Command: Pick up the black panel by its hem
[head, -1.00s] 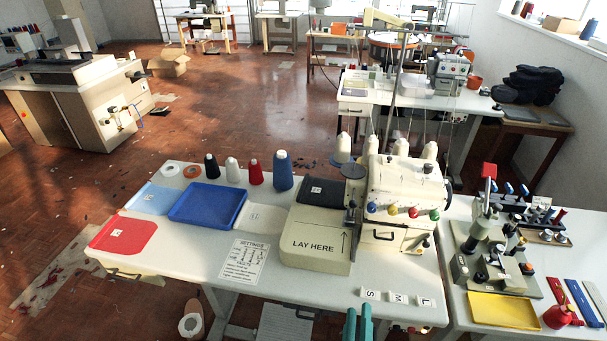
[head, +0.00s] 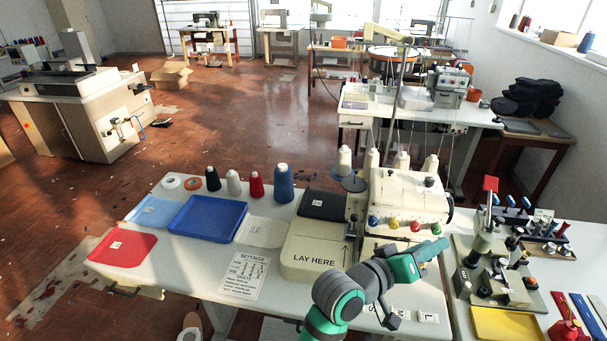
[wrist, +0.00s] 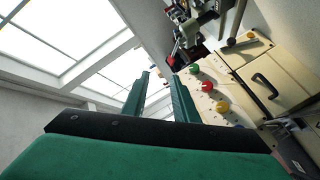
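The black panel (head: 325,204) lies flat at the back of the cream LAY HERE plate (head: 312,262), left of the cream sewing machine (head: 408,203). A small white label is on it. My gripper (head: 436,247) is in front of the machine, to the right of the panel and well apart from it. In the wrist view my gripper (wrist: 160,92) shows two green fingers spread apart with nothing between them. The panel is not in the wrist view.
A blue tray (head: 207,218), a red panel (head: 122,248), a light blue panel (head: 155,211) and a white panel (head: 262,232) lie left of the plate. Several thread cones stand at the back. A thread stand's pole (head: 393,110) rises behind the machine.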

